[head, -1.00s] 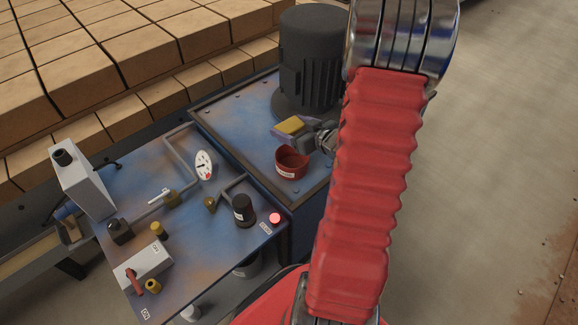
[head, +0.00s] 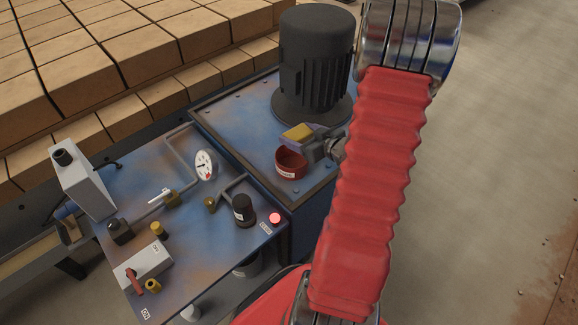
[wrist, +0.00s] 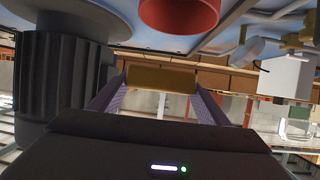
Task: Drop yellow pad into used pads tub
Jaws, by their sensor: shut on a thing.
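The yellow pad (head: 298,132) is between the fingers of my gripper (head: 301,137), which is shut on it. In the wrist view the pad (wrist: 160,79) spans the two purple-grey fingers of my gripper (wrist: 160,88). The used pads tub is a small round red tub (head: 290,163) with a white label, standing on the blue machine top; it also shows at the top of the wrist view (wrist: 180,12). In the head view the pad and gripper are just behind the tub. The tub's inside is only partly visible.
A large dark motor (head: 315,70) stands behind the gripper on the blue top (head: 240,130). A lower panel with a gauge (head: 205,165), pipes, a dark cap (head: 243,208) and a lit red button (head: 275,218) lies to the left. Bricks (head: 120,50) are stacked behind.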

